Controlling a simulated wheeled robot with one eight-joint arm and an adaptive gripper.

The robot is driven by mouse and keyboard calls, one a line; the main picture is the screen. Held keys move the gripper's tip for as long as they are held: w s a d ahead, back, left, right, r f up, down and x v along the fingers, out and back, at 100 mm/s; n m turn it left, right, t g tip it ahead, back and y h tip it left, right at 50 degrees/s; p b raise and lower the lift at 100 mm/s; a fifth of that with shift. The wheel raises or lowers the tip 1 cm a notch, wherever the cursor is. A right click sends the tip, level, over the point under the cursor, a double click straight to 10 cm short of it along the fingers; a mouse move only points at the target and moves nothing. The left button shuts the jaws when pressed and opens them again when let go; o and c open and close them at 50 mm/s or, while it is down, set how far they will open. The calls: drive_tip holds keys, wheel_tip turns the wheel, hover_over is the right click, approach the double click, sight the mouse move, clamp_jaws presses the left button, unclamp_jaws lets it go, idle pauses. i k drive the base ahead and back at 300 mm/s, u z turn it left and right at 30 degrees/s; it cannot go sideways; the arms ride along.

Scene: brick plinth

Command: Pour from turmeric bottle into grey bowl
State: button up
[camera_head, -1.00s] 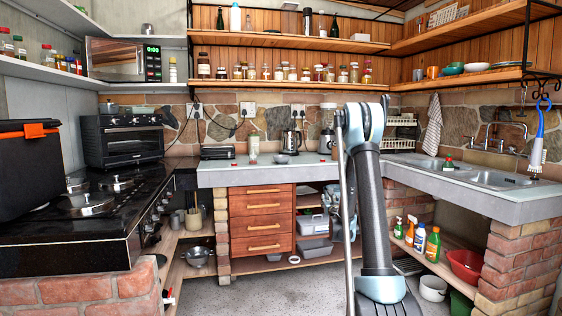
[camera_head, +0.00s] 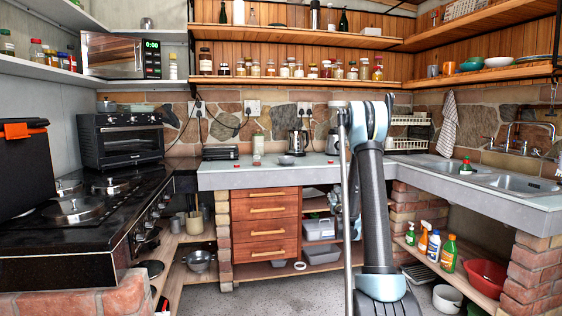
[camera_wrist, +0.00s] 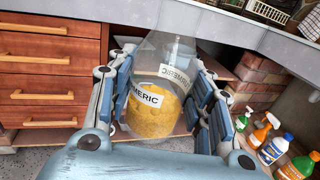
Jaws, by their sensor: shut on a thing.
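The turmeric bottle (camera_wrist: 150,112) is clear, with a white label and yellow powder inside. In the wrist view it stands between the blue-padded fingers of my gripper (camera_wrist: 163,85), which is shut on it. The bottle looks close to upright, with its narrower top away from the camera. In the head view my arm hides the gripper and bottle. A small grey bowl (camera_head: 286,160) sits on the back counter (camera_head: 262,178), left of my arm. My gripper is in front of the counter, and the bowl is not visible in the wrist view.
A jar (camera_head: 257,147) stands left of the bowl, and a kettle (camera_head: 298,140) stands behind it. Wooden drawers (camera_head: 265,228) are under the counter. The sink (camera_head: 520,184) is at right, above several cleaning bottles (camera_head: 434,245). The stove (camera_head: 85,225) is at left. Some floor is clear.

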sight(285, 160)
drive_tip(key=z, duration=0.05)
drive_tip(key=i, duration=1.3)
